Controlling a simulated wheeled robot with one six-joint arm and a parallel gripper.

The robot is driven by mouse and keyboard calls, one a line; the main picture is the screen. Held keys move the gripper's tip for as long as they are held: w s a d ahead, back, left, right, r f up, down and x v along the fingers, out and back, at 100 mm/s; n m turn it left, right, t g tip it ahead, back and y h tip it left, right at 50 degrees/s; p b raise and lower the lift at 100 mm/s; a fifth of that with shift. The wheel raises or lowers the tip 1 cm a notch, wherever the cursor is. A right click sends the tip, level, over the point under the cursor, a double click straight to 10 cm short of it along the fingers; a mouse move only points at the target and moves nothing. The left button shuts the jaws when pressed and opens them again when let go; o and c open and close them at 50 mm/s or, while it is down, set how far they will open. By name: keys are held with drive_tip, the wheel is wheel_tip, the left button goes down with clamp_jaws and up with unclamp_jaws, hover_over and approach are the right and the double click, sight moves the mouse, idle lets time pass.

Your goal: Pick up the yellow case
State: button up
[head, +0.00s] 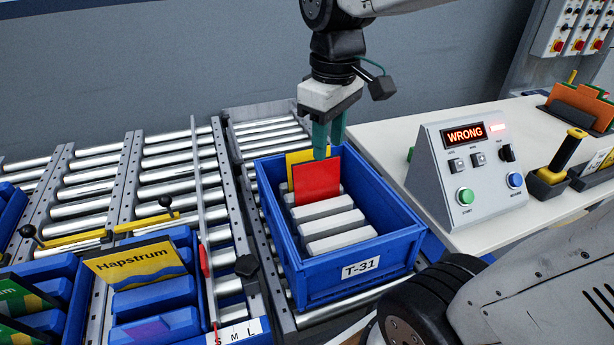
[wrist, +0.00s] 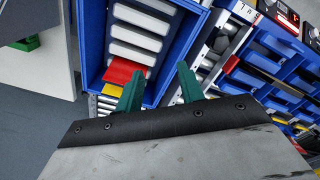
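A yellow case (head: 298,158) stands in the blue bin labelled T-31 (head: 345,285), behind a red case (head: 317,182) that hides most of it. In the wrist view the yellow case (wrist: 112,90) is a thin strip beside the red case (wrist: 122,71), left of my left-hand finger. My gripper (head: 329,148) points down over the back of the bin, close to both cases. Its two green fingers are apart with no case visible between them; in the wrist view the gripper (wrist: 162,68) is open too. A yellow "Hapstrum" case (head: 135,261) leans in another blue bin at left.
White dividers (head: 328,225) fill the bin's front part. A control box (head: 468,175) reading "WRONG" stands on the white table (head: 390,135) at right, beside a scanner (head: 560,160). Roller conveyors (head: 165,175) run left of the bin.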

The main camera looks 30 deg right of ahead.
drive_tip(key=w+d+f+n+g, duration=0.1)
drive_tip(key=w+d+n, duration=0.15)
drive_tip(key=w, duration=0.45)
drive_tip(key=w+d+f+n, duration=0.2)
drive_tip(key=w+n, duration=0.1)
drive_tip(key=w, duration=0.3)
drive_tip(key=n+g, duration=0.1)
drive_tip(key=n, duration=0.5)
hover_over(307, 149)
drive_tip(key=shift+m, duration=0.25)
drive_tip(key=f, duration=0.9)
drive_tip(key=shift+w+a+f, duration=0.1)
drive_tip(key=shift+w+a, duration=0.15)
drive_tip(key=shift+w, duration=0.1)
drive_tip(key=f, duration=0.8)
drive_tip(key=shift+s+d+f, duration=0.2)
drive_tip(key=shift+s+d, duration=0.1)
drive_tip(key=shift+d, duration=0.05)
clamp_jaws()
